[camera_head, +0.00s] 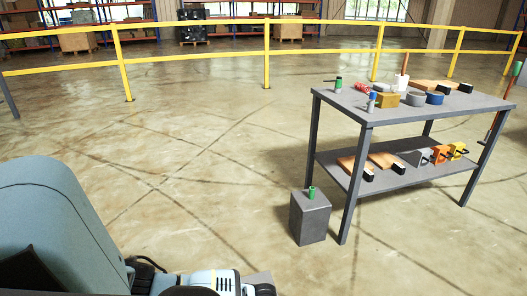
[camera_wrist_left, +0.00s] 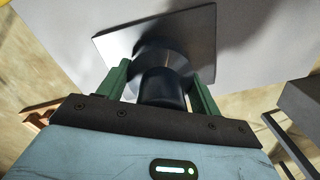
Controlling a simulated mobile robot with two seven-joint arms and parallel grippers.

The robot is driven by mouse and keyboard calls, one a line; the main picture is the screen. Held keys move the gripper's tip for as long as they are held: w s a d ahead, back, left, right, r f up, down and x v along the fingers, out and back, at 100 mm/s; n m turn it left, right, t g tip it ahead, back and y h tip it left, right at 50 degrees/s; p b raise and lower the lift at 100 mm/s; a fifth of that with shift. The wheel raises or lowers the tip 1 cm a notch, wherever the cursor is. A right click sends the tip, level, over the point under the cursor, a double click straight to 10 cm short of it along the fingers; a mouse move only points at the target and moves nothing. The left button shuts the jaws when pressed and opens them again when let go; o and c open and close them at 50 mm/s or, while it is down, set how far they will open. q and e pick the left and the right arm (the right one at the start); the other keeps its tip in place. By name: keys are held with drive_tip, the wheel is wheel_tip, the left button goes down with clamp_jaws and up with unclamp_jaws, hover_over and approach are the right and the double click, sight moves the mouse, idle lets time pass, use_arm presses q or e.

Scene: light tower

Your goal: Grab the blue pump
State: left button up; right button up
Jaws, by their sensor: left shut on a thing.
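In the left wrist view my left gripper (camera_wrist_left: 168,88) has its two green fingers on either side of a dark, blue-black cylinder (camera_wrist_left: 162,86) and is shut on it. The cylinder joins a square grey metal plate (camera_wrist_left: 120,50) above it in the picture. I cannot tell whether this is the blue pump. In the head view, a small grey and blue piece (camera_head: 371,101) stands on the table's near left corner, and a round blue piece (camera_head: 435,98) lies further right. My right gripper is not in view.
A grey two-level table (camera_head: 345,101) stands at right with several parts on both levels. A grey box (camera_head: 311,220) with a green piece on top (camera_head: 311,193) stands by its left leg. Yellow railing (camera_head: 195,60) runs behind.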

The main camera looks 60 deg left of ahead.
use_arm(q)
drive_tip(key=shift+w+r, duration=0.1)
drive_tip(key=shift+r, duration=0.05)
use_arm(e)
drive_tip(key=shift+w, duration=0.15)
